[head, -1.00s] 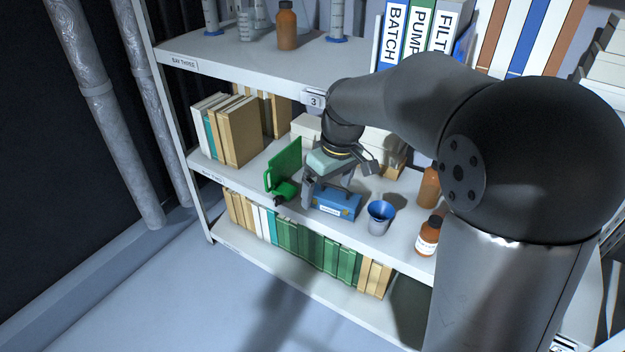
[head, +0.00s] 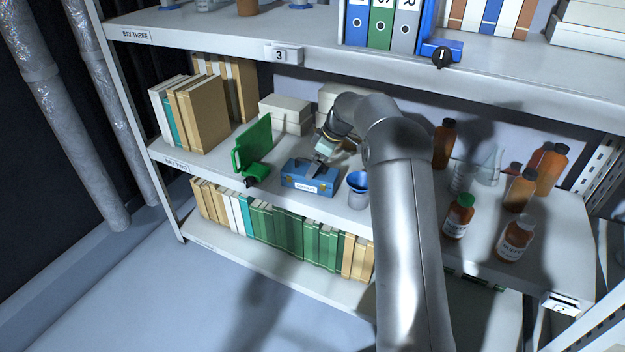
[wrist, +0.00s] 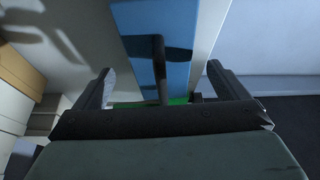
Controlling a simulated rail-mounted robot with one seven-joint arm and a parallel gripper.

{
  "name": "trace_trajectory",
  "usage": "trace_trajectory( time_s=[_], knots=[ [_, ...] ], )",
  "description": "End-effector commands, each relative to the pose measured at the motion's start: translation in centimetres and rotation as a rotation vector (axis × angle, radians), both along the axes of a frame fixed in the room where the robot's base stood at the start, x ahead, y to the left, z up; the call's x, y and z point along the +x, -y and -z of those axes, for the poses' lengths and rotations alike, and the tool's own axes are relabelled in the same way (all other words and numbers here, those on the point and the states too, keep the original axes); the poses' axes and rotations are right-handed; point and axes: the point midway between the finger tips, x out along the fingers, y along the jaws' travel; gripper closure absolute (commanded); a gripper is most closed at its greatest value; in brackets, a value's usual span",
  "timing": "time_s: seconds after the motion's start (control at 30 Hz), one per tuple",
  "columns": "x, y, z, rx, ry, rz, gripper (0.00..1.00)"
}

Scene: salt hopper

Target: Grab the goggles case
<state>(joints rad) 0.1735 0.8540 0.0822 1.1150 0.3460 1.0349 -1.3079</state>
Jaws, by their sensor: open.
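The goggles case appears to be the small blue box (head: 301,181) with a white front label and a dark top handle. It sits on the middle shelf, between the green item and the blue cup. My gripper (head: 324,162) is just above and behind its top, partly hidden by my arm. In the wrist view the case's blue top (wrist: 178,50) and dark handle (wrist: 160,70) lie between the spread fingers of my gripper (wrist: 159,72). The fingers are open; I see no contact with the case.
A green upright item (head: 254,143) stands close left of the case. A blue-rimmed cup (head: 358,190) stands close right. White boxes (head: 285,115) are behind. Brown bottles (head: 459,216) stand farther right. The upper shelf edge (head: 220,49) is overhead.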

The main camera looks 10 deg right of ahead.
Motion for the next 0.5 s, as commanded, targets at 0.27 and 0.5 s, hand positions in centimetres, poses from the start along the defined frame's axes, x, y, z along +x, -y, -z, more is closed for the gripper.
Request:
trace_trajectory(
  time_s=[0.27,0.5],
  knots=[
    [0.6,-1.2,3.2,0.0,-0.001,0.0,0.06],
    [0.9,-1.5,4.1,-0.001,-0.001,0.0,0.06]
  ],
)
